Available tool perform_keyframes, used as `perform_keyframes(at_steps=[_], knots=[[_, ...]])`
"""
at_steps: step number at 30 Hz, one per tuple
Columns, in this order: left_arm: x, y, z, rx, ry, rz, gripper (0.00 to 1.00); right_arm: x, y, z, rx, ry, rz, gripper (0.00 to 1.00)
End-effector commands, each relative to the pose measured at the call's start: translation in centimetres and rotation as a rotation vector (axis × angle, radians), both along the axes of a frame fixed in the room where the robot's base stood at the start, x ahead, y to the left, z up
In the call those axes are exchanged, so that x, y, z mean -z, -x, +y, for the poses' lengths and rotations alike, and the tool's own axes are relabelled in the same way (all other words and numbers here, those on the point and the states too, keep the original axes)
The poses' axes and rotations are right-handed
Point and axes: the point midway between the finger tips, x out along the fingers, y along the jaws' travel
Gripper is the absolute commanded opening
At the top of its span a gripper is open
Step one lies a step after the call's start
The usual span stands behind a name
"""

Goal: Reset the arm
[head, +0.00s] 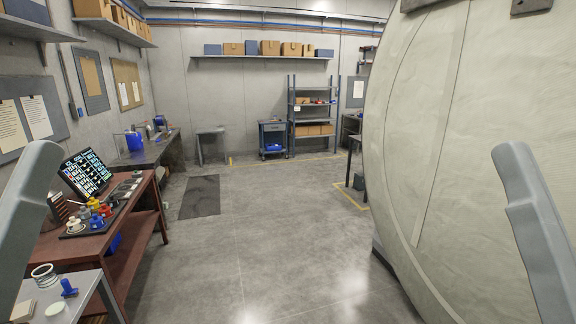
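My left arm shows as a grey link at the left edge of the head view. My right arm shows as a grey link at the right edge. Neither gripper's fingers can be seen, so what they hold is hidden. Both visible links are raised and apart from the tables and the floor.
A large pale padded chamber (445,130) fills the right side. A red-brown bench (125,240) with a tilted panel (86,173) and several coloured parts stands at left. A small grey table (85,288) is at lower left. The middle floor (255,235) is clear.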

Motion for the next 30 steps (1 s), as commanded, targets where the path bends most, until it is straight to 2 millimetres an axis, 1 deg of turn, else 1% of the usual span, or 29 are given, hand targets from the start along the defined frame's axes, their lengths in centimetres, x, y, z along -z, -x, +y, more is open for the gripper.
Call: perform_keyframes(at_steps=[1, 2, 3, 5, 6, 9, 12, 15, 17, 23, 30], knots=[[-5.3, 0.0, 0.0, -0.001, 0.001, 0.0, 0.57, -5.3, 0.0, 0.0, 0.0, 0.0, 0.0, 1.0], [-6.8, 0.0, 0.0, -0.001, 0.001, 0.0, 0.57, -6.8, 0.0, 0.0, 0.0, 0.0, 0.0, 1.0], [-8.8, 0.0, 0.0, -0.001, 0.001, 0.0, 0.57, -8.8, 0.0, 0.0, 0.0, 0.0, 0.0, 1.0], [-11.7, 0.0, 0.0, -0.001, 0.001, 0.0, 0.57, -11.7, 0.0, 0.0, 0.0, 0.0, 0.0, 1.0], [-13.7, 0.0, 0.0, -0.001, 0.001, 0.001, 0.57, -13.7, 0.0, 0.0, 0.0, 0.0, 0.0, 1.0], [-18.1, -0.1, 0.1, -0.001, 0.001, 0.001, 0.57, -18.1, 0.0, 0.0, 0.0, 0.0, 0.0, 1.0], [-21.2, -0.1, 0.1, -0.001, 0.001, 0.001, 0.57, -21.2, 0.0, 0.0, 0.0, 0.0, 0.0, 1.0], [-22.7, -0.1, 0.1, -0.001, 0.001, 0.002, 0.57, -22.8, 0.0, 0.0, 0.0, 0.0, 0.0, 1.0], [-23.0, -0.1, 0.1, -0.001, 0.001, 0.002, 0.57, -23.1, 0.0, 0.0, 0.0, 0.0, 0.0, 1.0], [-22.6, -0.1, 0.1, -0.001, 0.001, 0.001, 0.57, -22.7, 0.0, 0.0, 0.0, 0.0, 0.001, 1.0], [-22.7, -0.1, 0.1, -0.001, 0.001, 0.001, 0.57, -22.7, 0.0, 0.0, 0.0, 0.0, 0.001, 1.0]])
